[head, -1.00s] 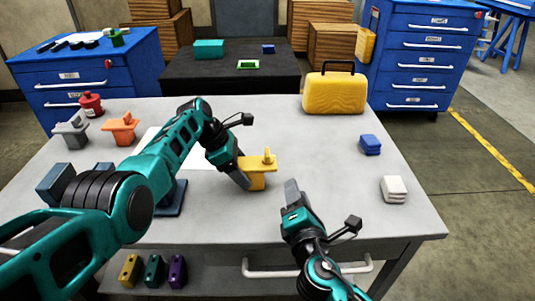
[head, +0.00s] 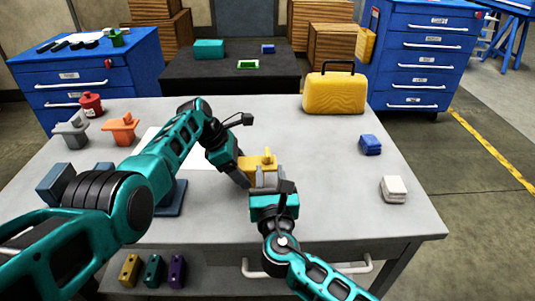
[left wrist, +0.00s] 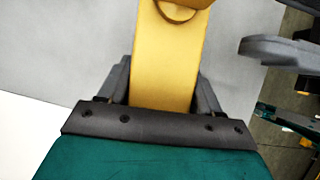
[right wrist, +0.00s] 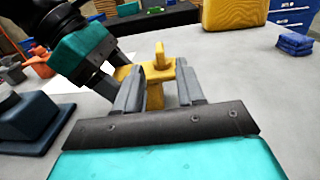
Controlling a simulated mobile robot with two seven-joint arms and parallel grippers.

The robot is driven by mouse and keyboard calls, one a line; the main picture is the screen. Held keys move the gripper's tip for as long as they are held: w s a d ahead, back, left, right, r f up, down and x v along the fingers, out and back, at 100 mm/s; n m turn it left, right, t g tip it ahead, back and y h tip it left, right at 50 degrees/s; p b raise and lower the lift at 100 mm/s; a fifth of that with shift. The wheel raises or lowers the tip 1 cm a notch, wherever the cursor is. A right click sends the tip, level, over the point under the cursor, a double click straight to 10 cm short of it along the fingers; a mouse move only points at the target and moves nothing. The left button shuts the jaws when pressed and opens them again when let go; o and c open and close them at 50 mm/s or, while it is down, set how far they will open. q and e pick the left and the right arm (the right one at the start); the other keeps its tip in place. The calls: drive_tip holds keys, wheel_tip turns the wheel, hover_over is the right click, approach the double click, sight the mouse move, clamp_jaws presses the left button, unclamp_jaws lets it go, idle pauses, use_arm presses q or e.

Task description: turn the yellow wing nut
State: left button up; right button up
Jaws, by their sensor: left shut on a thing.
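The yellow wing-nut jig (head: 262,161) stands near the middle of the grey table, with the yellow wing nut (right wrist: 160,56) upright on its top. My left gripper (left wrist: 164,85) is shut on the yellow jig's flat bar (left wrist: 170,60), one finger on each side. It meets the jig from the left in the head view (head: 241,172). My right gripper (right wrist: 158,85) is open in front of the jig, its fingers either side of the jig's post in the right wrist view. The wing nut shows beyond the fingertips. The right gripper hides the jig's lower part in the head view.
An orange jig (head: 121,128) and a grey jig (head: 72,132) stand at the left. A yellow case (head: 334,93) is at the back right. The table's middle right is clear.

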sight(268, 160)
drive_tip(key=w, duration=0.7)
drive_tip(key=shift+w+a, duration=0.2)
drive_tip(key=shift+w, duration=0.15)
clamp_jaws()
